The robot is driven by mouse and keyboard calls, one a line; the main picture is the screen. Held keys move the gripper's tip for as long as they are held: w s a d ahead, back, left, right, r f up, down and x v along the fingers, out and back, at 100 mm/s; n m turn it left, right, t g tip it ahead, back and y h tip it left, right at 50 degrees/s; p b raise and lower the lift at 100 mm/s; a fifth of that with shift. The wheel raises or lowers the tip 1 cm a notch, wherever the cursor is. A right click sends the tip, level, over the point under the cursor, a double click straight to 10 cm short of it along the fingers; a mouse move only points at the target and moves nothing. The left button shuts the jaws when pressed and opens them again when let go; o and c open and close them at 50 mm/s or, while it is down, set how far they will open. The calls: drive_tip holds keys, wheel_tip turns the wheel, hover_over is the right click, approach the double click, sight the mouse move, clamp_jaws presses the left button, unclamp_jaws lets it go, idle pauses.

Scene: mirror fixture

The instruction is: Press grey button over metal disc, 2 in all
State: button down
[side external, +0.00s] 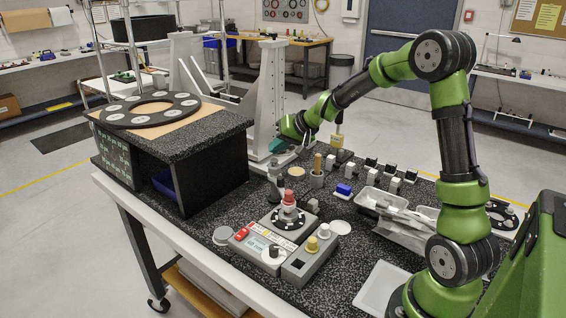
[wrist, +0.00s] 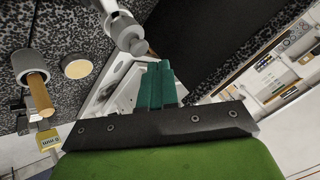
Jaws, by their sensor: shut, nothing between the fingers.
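My gripper (side external: 277,146) is at the foot of the tall grey upright fixture (side external: 271,95) in the side view. In the wrist view its teal fingers (wrist: 157,70) are together with nothing between them. A grey rounded cylinder (wrist: 126,33) shows just beyond the fingertips; I cannot tell whether they touch it. A grey post (side external: 275,178) stands on the bench. Pale metal discs (side external: 222,235) (side external: 339,227) lie on either side of the control box (side external: 270,252). I cannot tell which part is the grey button over a disc.
A black ring with silver discs (side external: 150,110) lies on the raised speckled block (side external: 215,125). A red-topped dial (side external: 289,212) and a yellow knob (side external: 312,244) stand nearby. A wooden handle in a grey cup (wrist: 38,95) and a tan disc (wrist: 77,67) are left of my fingers.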

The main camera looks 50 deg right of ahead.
sight(277, 160)
drive_tip(key=shift+r, duration=2.4)
drive_tip(key=s+a+r+n+g, duration=0.1)
drive_tip(key=s+a+n, duration=0.1)
drive_tip(key=s+a, duration=0.7)
drive_tip(key=s+a+r+n+g+y, duration=0.1)
drive_tip(key=s+a+r, duration=0.1)
drive_tip(key=s+a, duration=0.8)
drive_tip(key=s, duration=0.7)
drive_tip(key=shift+s+r+n, duration=0.25)
drive_tip(key=shift+n, duration=0.15)
